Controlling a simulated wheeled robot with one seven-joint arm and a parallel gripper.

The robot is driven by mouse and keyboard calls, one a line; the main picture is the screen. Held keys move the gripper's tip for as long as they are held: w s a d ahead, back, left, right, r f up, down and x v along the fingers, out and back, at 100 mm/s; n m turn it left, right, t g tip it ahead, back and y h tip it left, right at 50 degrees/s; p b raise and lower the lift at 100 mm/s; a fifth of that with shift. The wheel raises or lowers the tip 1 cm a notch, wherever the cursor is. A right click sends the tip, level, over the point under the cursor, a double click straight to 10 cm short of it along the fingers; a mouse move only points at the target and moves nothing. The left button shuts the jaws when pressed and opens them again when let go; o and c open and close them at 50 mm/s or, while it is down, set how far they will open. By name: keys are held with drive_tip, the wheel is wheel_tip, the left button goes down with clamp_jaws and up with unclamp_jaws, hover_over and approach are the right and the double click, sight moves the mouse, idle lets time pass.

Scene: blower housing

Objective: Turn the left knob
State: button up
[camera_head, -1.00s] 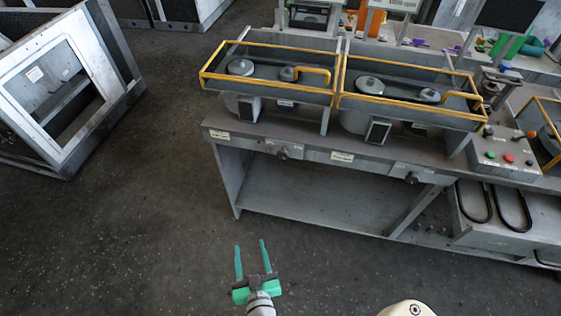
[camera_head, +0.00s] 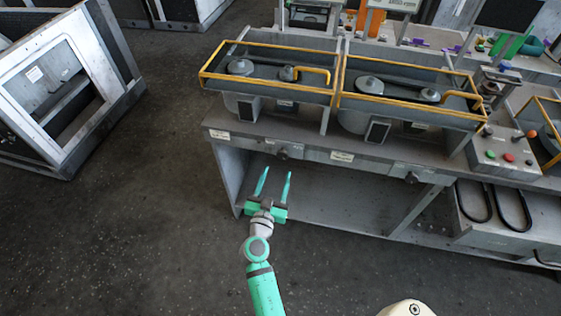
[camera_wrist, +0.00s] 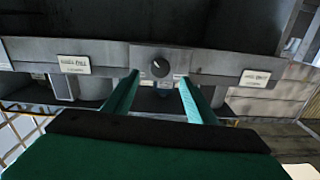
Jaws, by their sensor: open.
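The left knob (camera_head: 283,152) is on the front panel of the grey workbench, below the left yellow-framed station. In the wrist view the knob (camera_wrist: 160,68) is a dark round dial on a grey plate, seen between and beyond the two fingers. My gripper (camera_head: 274,183) has green fingers and is open and empty. It points at the bench front, a little below the knob in the head view, and is apart from it. The right knob (camera_head: 411,177) is further right on the same panel.
White labels (camera_head: 342,156) sit on the panel beside the knobs. A control box (camera_head: 503,154) with coloured buttons stands at the bench's right. A lower shelf (camera_head: 345,205) lies under the bench top. The floor (camera_head: 150,240) at left is clear.

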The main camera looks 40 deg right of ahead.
sight(282, 157)
drive_tip(key=x, duration=0.7)
drive_tip(key=shift+a, duration=0.1)
drive_tip(key=shift+c, duration=0.4)
drive_tip(key=c, duration=1)
